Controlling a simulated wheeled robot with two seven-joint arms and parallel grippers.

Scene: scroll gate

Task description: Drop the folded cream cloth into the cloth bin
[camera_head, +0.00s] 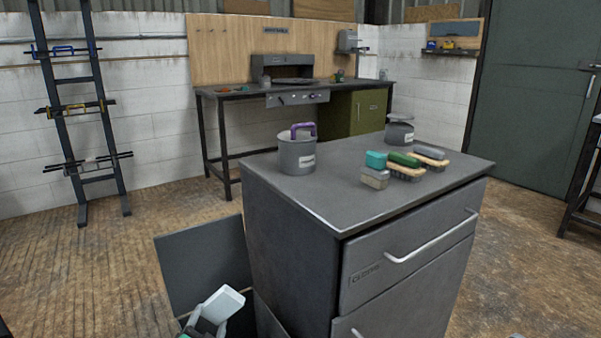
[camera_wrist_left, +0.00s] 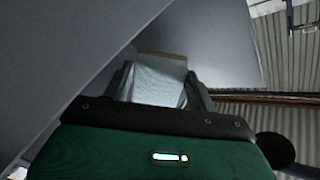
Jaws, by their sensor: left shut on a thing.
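My left gripper (camera_wrist_left: 160,92) is shut on a pale folded cloth (camera_wrist_left: 158,78), which sits between its two dark fingers in the left wrist view. A tan strip shows along the cloth's far edge. In the head view the left gripper (camera_head: 208,322) is low at the bottom edge, left of the grey cabinet, with a pale piece (camera_head: 224,303) at it. A flat dark grey panel (camera_head: 200,262) stands behind it, against the cabinet's left side. I cannot tell for sure which part is the cloth bin. My right gripper is not in view.
The grey cabinet (camera_head: 290,250) has a drawer (camera_head: 405,265) with a bar handle and unclear lettering. On top are a grey pot (camera_head: 297,155) with a purple handle, another grey pot (camera_head: 400,133) and several brushes and blocks (camera_head: 405,170).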

